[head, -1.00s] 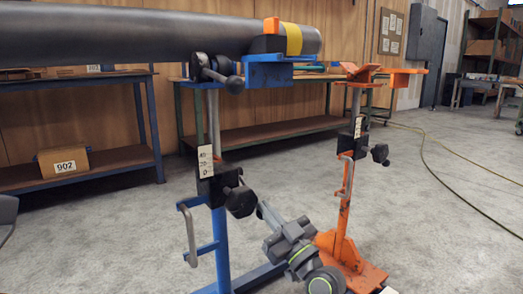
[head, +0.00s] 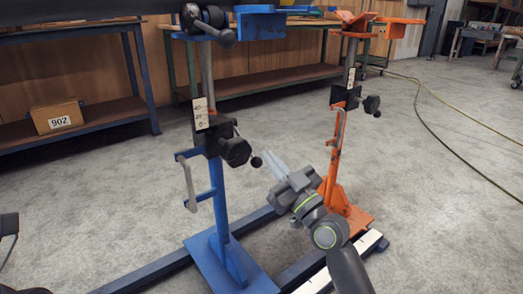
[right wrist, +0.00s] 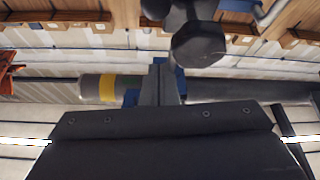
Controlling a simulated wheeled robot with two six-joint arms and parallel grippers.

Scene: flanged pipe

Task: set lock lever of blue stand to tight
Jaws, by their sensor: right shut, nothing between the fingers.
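The blue stand (head: 222,200) stands upright left of centre in the head view. Its black clamp block carries a white scale (head: 201,113) and a large black knob (head: 236,151). A thin lock lever with a black ball end (head: 256,162) points right and slightly down beside the knob. My right gripper (head: 268,158) is shut and empty, with its tips just right of the lever's ball; contact cannot be told. In the right wrist view the shut fingers (right wrist: 158,85) point towards the stand, and a dark faceted knob (right wrist: 198,43) shows beyond them. My left gripper is not in view.
An orange stand (head: 339,150) stands close behind my right gripper. The blue stand's hook handle (head: 190,180) sticks out left. Dark floor rails run around the bases. The pipe with a yellow band (right wrist: 107,88) lies on top. Shelves with a numbered box (head: 57,117) stand behind.

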